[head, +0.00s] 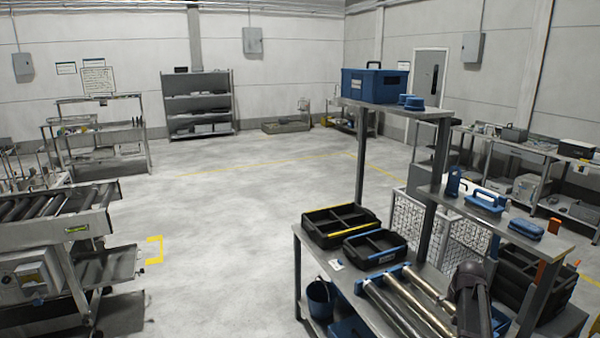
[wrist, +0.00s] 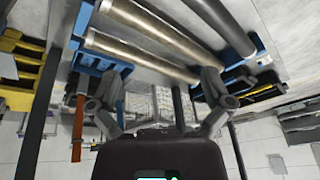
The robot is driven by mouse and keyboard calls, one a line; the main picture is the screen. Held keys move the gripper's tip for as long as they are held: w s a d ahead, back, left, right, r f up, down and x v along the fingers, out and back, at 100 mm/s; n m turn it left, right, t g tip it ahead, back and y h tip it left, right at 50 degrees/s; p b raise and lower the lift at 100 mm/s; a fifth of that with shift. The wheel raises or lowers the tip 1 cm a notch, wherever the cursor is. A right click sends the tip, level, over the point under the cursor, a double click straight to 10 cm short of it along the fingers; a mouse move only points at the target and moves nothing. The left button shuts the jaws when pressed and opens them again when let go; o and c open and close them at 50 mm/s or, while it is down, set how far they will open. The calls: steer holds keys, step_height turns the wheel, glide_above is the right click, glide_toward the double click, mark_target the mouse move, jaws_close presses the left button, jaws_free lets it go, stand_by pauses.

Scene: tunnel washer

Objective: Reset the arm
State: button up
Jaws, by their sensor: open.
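My gripper (wrist: 157,97) shows in the wrist view with its two fingers spread wide apart and nothing between them. The wrist view looks tilted, with the workbench top and its metal rollers (wrist: 140,43) across the upper part. A dark grey part of my arm stands at the lower right of the head view, in front of the bench (head: 350,283). My gripper cannot be made out in the head view. The rollers (head: 395,305) lie side by side on the bench in blue holders, to the left of my arm.
Two black trays, one yellow-edged (head: 340,222) and one blue-edged (head: 376,246), sit on the bench. A blue case (head: 375,84) stands on the upper shelf. Blue tools (head: 486,200) lie on the lower shelf. A roller conveyor (head: 50,215) is at left. The middle floor is clear.

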steer(key=s+a+n+g, duration=0.1)
steer(key=s+a, duration=0.4)
steer(key=a, duration=0.5)
steer(key=s+a+n+g, duration=0.1)
steer(key=s+a, duration=0.4)
steer(key=a, duration=0.6)
steer(key=s+a+n+g, duration=0.1)
steer(key=s+a+n, duration=0.2)
steer(key=a, duration=0.7)
steer(key=s+f, duration=0.1)
steer(key=s, duration=0.1)
steer(key=shift+s+a+g+y, duration=0.15)
steer(key=shift+s+g+y, duration=0.15)
steer(key=shift+s, duration=0.05)
